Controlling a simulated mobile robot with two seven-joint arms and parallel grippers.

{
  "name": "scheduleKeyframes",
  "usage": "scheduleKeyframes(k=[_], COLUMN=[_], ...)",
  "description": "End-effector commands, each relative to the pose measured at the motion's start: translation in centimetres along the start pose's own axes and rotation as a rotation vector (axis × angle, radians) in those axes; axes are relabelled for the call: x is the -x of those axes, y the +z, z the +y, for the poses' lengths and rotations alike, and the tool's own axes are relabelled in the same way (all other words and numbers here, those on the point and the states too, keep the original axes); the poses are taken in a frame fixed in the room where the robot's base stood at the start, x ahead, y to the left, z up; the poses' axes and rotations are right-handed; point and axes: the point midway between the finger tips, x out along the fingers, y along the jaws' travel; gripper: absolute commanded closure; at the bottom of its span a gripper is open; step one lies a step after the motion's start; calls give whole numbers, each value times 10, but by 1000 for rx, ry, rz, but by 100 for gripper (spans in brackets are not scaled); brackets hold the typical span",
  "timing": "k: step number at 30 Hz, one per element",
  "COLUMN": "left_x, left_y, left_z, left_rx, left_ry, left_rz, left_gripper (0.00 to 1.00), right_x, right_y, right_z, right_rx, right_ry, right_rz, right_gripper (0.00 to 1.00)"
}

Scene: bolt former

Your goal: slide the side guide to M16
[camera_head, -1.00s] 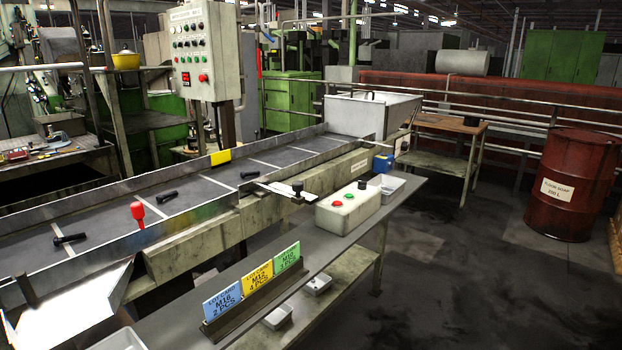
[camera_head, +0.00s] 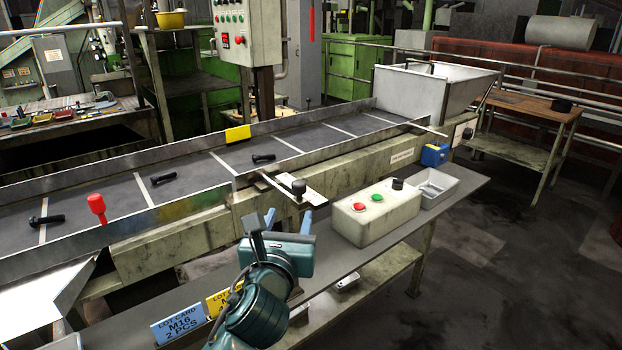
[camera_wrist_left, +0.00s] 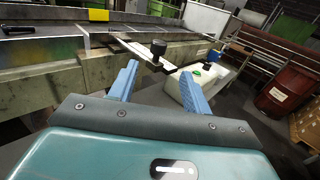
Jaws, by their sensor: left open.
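The side guide's black knob (camera_head: 299,187) stands on a pale plate (camera_head: 314,198) at the near edge of the conveyor. A thin metal strip runs from it toward the belt. Any size marks on the plate are too small to read. My left gripper (camera_head: 288,220) is open and empty, below and in front of the knob and apart from it. In the left wrist view the knob (camera_wrist_left: 158,48) shows beyond and between the two blue fingers (camera_wrist_left: 158,80). My right gripper is not in view.
Bolts (camera_head: 263,157) lie on the dark belt (camera_head: 190,195). A blue M16 lot card (camera_head: 180,326) stands on the shelf.

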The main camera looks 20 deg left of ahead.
Motion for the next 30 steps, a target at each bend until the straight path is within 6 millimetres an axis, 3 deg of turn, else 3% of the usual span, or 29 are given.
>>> scheduleKeyframes(k=[5,18,24,30], left_x=[-20,-107,-126,-130], left_y=[1,1,0,0], left_z=[0,0,0,0], left_rx=[-3,0,-1,0], left_ry=[3,1,0,-1], left_rz=[-1,1,1,1], left_gripper=[52,52,52,52], right_x=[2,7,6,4], right_y=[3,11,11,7], right_z=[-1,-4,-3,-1], right_rx=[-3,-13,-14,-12], right_ry=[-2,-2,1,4], right_rz=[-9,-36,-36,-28], right_gripper=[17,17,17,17])
